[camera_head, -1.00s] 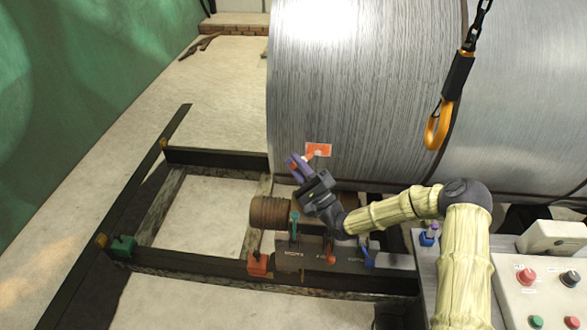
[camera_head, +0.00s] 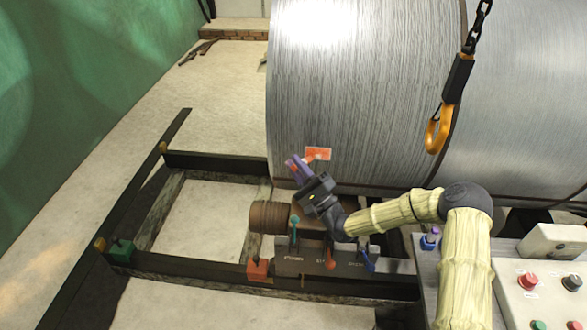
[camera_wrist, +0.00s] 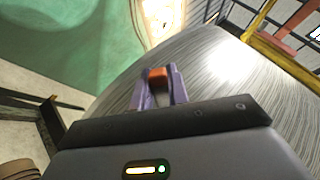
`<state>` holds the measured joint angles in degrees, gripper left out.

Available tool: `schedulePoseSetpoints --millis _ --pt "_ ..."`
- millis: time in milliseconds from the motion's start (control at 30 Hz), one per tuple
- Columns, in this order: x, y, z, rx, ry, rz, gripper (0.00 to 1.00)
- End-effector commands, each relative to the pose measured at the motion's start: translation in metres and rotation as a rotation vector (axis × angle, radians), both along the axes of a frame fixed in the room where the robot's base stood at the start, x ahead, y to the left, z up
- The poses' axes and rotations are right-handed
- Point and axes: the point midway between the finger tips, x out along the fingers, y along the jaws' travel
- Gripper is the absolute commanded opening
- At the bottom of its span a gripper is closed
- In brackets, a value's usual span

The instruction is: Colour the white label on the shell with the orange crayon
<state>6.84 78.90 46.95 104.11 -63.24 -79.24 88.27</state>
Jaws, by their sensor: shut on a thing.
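The shell (camera_head: 370,90) is a large grey metal cylinder lying across the back. Its label (camera_head: 319,153) is a small rectangle low on the shell's left part. The label looks mostly orange, with paler patches. My gripper (camera_head: 298,165), with purple fingers, is at the label's lower left. It is shut on the orange crayon (camera_wrist: 158,76), whose orange end shows between the fingers in the wrist view. In the head view the crayon points toward the label. I cannot tell whether its tip touches the label. The label is not clear in the wrist view.
An orange hook (camera_head: 437,134) hangs on a chain before the shell. Dark rails (camera_head: 215,165) frame the floor at left. A lever block (camera_head: 300,262) with coloured handles lies below my gripper. A button panel (camera_head: 545,290) stands at lower right.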

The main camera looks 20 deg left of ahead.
Motion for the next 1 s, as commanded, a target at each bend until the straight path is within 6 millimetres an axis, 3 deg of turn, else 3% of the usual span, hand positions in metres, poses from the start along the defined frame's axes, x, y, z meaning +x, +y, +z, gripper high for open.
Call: schedulePoseSetpoints --millis 667,1000 --pt "0.009 0.001 0.0 0.0 -0.001 -0.001 0.0" --pt "0.014 -0.021 -0.001 -0.001 0.0 -0.003 0.0"
